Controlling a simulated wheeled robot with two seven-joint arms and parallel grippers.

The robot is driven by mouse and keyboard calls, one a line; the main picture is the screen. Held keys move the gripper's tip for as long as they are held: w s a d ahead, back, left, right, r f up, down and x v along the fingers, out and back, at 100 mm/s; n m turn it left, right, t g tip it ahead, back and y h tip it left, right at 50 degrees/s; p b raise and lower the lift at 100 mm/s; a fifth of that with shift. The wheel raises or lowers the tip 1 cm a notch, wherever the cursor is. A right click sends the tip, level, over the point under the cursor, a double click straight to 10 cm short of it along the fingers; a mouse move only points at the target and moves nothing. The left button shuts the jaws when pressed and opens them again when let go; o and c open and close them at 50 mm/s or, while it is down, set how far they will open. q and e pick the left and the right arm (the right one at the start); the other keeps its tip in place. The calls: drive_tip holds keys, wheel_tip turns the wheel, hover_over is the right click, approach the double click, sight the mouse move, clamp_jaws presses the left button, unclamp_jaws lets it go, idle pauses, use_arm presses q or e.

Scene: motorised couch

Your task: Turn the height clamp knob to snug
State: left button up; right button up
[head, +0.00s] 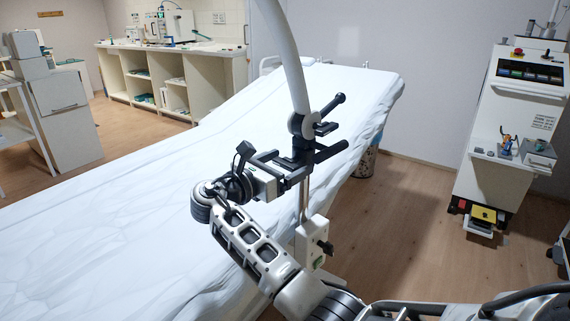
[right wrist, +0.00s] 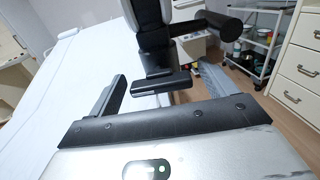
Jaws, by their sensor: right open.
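The same black bar (right wrist: 163,83) shows in the middle of the right wrist view. In the right wrist view the bar lies between the two spread fingers of my right gripper (right wrist: 160,90), with a gap visible on each side. I cannot tell how deep it is between them. My left gripper is not in view.
A black handle (head: 333,103) sticks out above the knob. A thick pale curved tube (head: 283,45) rises from the collar. A white block with a second black knob (head: 325,247) is lower on the post.

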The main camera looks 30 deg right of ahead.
drive_tip(key=shift+c, duration=0.3)
drive_tip(key=c, duration=0.9)
drive_tip(key=shift+m, duration=0.4)
drive_tip(key=shift+m+p, duration=0.3)
drive_tip(key=shift+m, duration=1.1)
drive_tip(key=m, duration=0.4)
drive_tip(key=shift+m, duration=0.6)
